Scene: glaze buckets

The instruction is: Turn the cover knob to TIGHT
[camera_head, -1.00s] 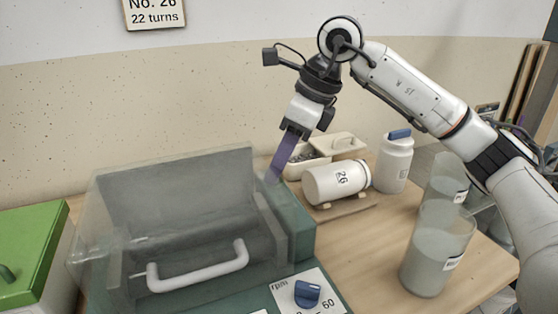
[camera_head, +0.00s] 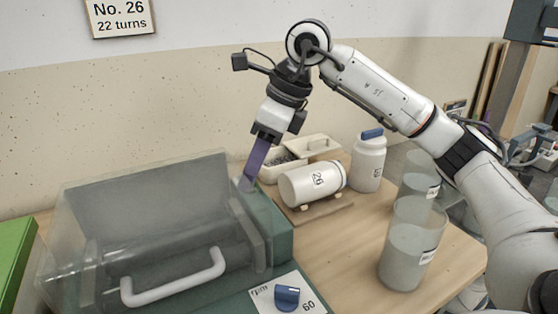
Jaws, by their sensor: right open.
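My right gripper (camera_head: 247,182) reaches down from above with its purple fingers at the back right corner of the grey-green machine (camera_head: 266,225). The fingers are edge-on, so the gap between them does not show; the gripper is open. I cannot clearly make out a cover knob or a TIGHT mark; something small and pale at the fingertips is mostly hidden. The machine's clear cover (camera_head: 95,215) is down over a grey drum, with a white handle (camera_head: 175,280) in front. A blue knob (camera_head: 287,297) sits on the rpm plate at the machine's front. My left gripper is out of view.
Right of the machine, a white jar marked 26 (camera_head: 305,185) lies on a wooden cradle. A cream box (camera_head: 281,168), a blue-lidded white bottle (camera_head: 368,162) and clear buckets (camera_head: 408,250) stand nearby. Bare tabletop (camera_head: 335,250) lies between machine and front bucket.

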